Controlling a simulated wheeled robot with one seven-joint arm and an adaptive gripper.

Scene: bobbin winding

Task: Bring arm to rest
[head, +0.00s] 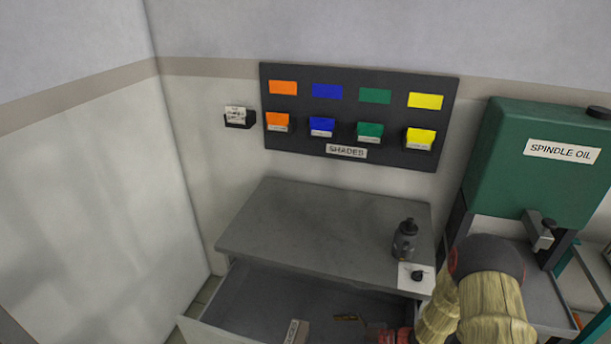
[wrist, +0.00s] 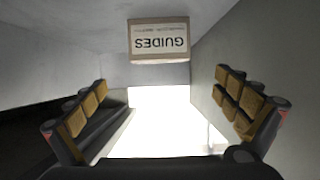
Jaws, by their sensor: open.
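My gripper shows in the wrist view (wrist: 160,84) with its two fingers, lined with gold pads, spread wide and nothing between them. A box labelled GUIDES (wrist: 158,42) appears upside down ahead of the fingers, apart from them. In the head view my arm, in a straw-coloured sleeve, comes in at the lower right and bends down over the open drawer (head: 275,291). Only a small part of my gripper (head: 347,318) shows there, low at the drawer; the rest is cut off by the bottom edge. A labelled box (head: 294,333) shows near it.
A grey cabinet top (head: 310,218) carries a dark bottle (head: 405,240) and a white card with a small black item (head: 416,275). A shade board (head: 358,115) and a small wall holder (head: 237,118) hang behind. A green spindle oil tank (head: 540,160) stands right, near my arm.

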